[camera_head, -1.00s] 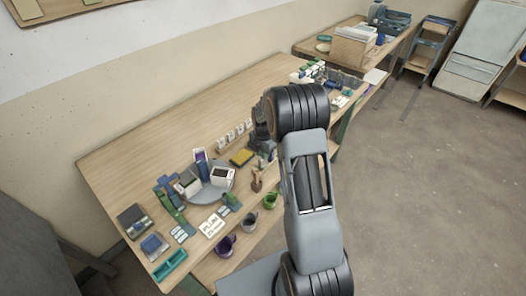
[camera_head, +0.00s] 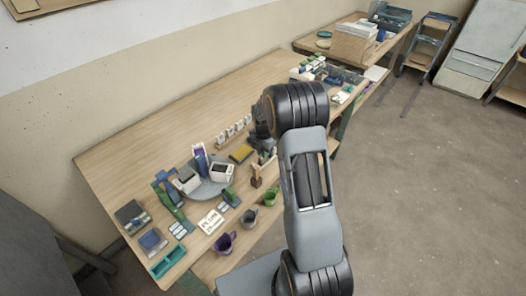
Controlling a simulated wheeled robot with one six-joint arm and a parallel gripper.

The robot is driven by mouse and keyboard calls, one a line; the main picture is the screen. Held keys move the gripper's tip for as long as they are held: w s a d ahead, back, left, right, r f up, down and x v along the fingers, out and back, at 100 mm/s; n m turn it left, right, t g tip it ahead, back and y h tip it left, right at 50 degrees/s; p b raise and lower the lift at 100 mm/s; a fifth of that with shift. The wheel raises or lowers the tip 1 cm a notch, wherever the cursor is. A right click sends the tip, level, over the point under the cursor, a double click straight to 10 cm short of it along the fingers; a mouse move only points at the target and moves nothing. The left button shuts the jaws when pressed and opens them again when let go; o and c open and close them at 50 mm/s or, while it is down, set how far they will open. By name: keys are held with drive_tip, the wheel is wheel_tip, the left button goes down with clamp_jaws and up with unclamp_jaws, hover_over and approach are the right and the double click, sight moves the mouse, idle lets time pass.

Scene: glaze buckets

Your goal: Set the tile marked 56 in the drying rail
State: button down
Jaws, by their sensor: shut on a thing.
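My gripper (camera_head: 264,158) is low over the front part of the workbench, partly hidden behind my own arm. It is shut on a small pale thing that looks like a tile; its mark cannot be read. A row of small white tiles stands upright in a wooden rail (camera_head: 234,131), just left of and behind my gripper. The numbers on these tiles are too small to read, and I cannot tell for certain that this is the drying rail.
A yellow block (camera_head: 241,154) lies between the rail and my gripper. A round grey tray (camera_head: 207,189) with boxes is to the left. The back of the workbench (camera_head: 150,150) is clear.

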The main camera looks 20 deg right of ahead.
drive_tip(key=shift+f, duration=0.35)
idle(0.3)
drive_tip(key=c, duration=1)
unclamp_jaws()
drive_tip(key=shift+r, duration=0.1)
drive_tip(key=shift+r+p, duration=2)
drive_tip(key=shift+r, duration=1.5)
